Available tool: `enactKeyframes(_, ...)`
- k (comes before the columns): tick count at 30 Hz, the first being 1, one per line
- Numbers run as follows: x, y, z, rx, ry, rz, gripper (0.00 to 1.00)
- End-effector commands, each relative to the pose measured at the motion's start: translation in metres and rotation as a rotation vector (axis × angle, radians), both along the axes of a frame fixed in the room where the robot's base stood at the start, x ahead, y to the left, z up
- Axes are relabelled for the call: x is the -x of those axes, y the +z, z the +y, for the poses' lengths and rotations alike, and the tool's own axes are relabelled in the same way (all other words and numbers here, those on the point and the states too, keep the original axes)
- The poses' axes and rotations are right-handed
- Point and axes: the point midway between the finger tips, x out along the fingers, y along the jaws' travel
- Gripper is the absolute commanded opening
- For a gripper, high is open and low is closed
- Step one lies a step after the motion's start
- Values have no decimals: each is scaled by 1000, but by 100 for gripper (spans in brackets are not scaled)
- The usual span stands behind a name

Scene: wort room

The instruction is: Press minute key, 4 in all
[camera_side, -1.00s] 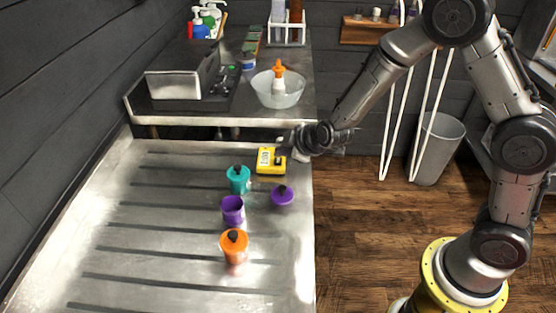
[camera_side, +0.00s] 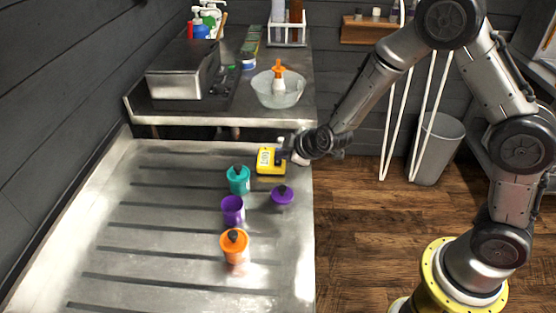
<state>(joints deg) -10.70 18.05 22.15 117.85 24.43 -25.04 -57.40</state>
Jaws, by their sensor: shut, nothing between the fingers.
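A small yellow timer (camera_side: 266,166) with a pale display lies on the metal drainboard near its far right edge. Its keys are too small to make out, so I cannot tell which is the minute key. My gripper (camera_side: 284,154) is shut and empty at the right end of the timer. Its fingertips are at or just above the timer's right part; I cannot tell whether they touch it. The digits on the display are not readable.
A teal lidded jar (camera_side: 238,180), an open purple jar (camera_side: 232,211), a purple lid (camera_side: 282,195) and an orange lidded jar (camera_side: 235,246) stand in front of the timer. Behind is a raised counter with a bowl (camera_side: 278,92) and a metal box (camera_side: 180,72). The drainboard's left is clear.

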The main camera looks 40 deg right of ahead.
Motion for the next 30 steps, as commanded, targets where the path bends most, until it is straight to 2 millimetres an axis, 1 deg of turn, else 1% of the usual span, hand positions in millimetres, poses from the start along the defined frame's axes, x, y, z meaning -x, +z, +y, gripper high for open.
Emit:
enactKeyframes(12,0,-5,0,1,1,1,0)
enactKeyframes(20,1,-5,0,1,1,3,0)
enactKeyframes(25,1,-1,0,0,-1,2,0)
enactKeyframes(30,1,8,0,0,0,0,0)
